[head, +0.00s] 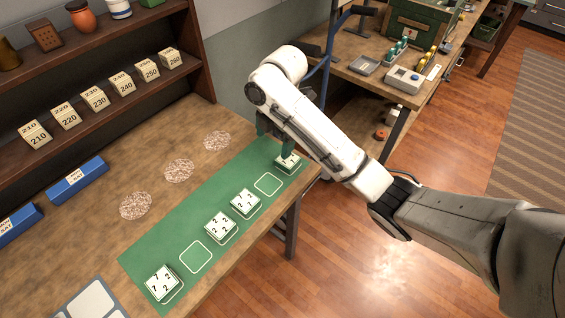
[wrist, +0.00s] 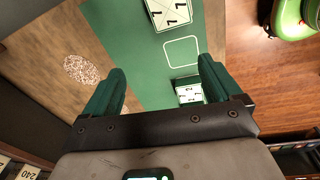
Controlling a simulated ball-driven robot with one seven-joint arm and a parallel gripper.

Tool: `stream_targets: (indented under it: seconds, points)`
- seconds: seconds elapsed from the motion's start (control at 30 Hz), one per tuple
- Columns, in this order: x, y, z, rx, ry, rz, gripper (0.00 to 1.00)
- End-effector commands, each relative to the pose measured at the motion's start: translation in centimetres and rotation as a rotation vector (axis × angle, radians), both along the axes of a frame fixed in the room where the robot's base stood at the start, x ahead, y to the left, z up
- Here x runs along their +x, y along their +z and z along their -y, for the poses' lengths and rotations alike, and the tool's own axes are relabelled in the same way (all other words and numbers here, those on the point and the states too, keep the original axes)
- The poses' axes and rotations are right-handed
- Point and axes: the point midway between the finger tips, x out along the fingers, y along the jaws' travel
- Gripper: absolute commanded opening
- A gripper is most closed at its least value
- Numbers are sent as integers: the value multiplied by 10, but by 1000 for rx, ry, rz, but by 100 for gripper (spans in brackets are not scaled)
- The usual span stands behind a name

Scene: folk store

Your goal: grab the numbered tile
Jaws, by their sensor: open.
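Several white numbered tiles lie on the green mat (head: 215,208). The farthest tile (head: 288,167) is partly hidden by my gripper (head: 272,142), which is over the far end of the mat. In the wrist view this tile (wrist: 188,95) lies between the open fingers of my gripper (wrist: 160,65), closer to the right finger, with nothing gripped. I cannot tell how high the fingers are above it. Other tiles are one reading 2s and a 7 (head: 245,203), one with 2s (head: 221,227) and one at the near end with 7s and a 2 (head: 163,284).
Two outlined slots, one near (head: 195,257) and one far (head: 268,184), are empty. Pebbly discs (head: 179,170) lie left of the mat. Shelves with numbered blocks (head: 97,99) and blue holders (head: 77,178) stand behind. A second bench (head: 390,60) carries tools.

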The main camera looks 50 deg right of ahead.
Motion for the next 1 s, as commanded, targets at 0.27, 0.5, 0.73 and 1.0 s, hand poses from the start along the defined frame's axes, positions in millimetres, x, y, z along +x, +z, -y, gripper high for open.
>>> stream_targets:
  seconds: [0.27,0.5,0.73,1.0]
  points:
    - [-17,4,56,-74,130,-99,92]
    - [-18,-28,55,-72,132,-101,92]
    - [-18,-49,56,-75,130,-99,92]
    - [-16,-82,53,-75,129,-100,92]
